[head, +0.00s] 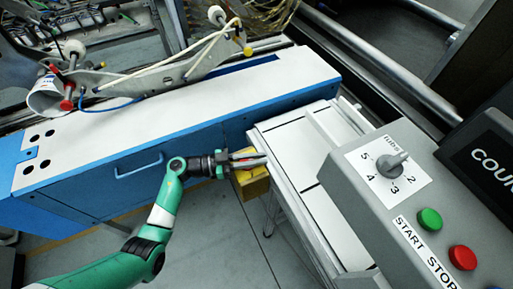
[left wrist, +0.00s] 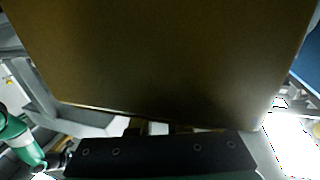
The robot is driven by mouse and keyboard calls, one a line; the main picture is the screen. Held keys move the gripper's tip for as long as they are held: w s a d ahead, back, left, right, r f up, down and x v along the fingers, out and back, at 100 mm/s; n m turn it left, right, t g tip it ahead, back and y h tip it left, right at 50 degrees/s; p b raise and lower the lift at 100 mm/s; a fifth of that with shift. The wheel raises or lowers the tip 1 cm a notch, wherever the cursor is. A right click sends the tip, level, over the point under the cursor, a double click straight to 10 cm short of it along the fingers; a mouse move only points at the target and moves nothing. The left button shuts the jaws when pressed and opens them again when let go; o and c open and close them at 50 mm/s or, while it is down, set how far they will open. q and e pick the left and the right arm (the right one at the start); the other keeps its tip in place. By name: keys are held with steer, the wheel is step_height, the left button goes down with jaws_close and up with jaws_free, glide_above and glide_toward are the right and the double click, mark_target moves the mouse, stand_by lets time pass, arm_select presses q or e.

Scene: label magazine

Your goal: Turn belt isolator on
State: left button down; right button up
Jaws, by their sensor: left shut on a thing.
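A yellow box (head: 253,183), which looks like the belt isolator, sits low beside the blue machine and the white-topped table. My left gripper (head: 255,160) reaches in from the left at the box's upper part. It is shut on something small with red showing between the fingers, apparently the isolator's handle. The handle's angle is hidden by the fingers. In the left wrist view, a large dark brownish-yellow face of the box (left wrist: 165,60) fills the top, right before the gripper (left wrist: 157,128). My right gripper is not in view.
The blue machine (head: 110,170) with a white top stands behind my left arm. A white-topped table (head: 296,150) stands just right of the gripper. A grey control panel at right carries a dial (head: 392,163), a green START button (head: 430,219) and a red STOP button (head: 462,257).

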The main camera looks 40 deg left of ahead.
arm_select(q)
steer(key=shift+s+d+m+g+h, duration=0.1)
steer(key=shift+m+g+h, duration=0.7)
steer(key=shift+h, duration=0.2)
steer(key=shift+s+d+m+g+h+b, duration=0.15)
steer(key=shift+m+g+h+b, duration=0.3)
steer(key=shift+m+g+h, duration=0.3)
steer(key=shift+s+d+m+g+h+b, duration=0.15)
steer(key=shift+m+g+h+b, duration=0.35)
steer(key=shift+g, duration=0.35)
steer(key=shift+f, duration=0.1)
steer(key=c, duration=0.9)
jaws_free()
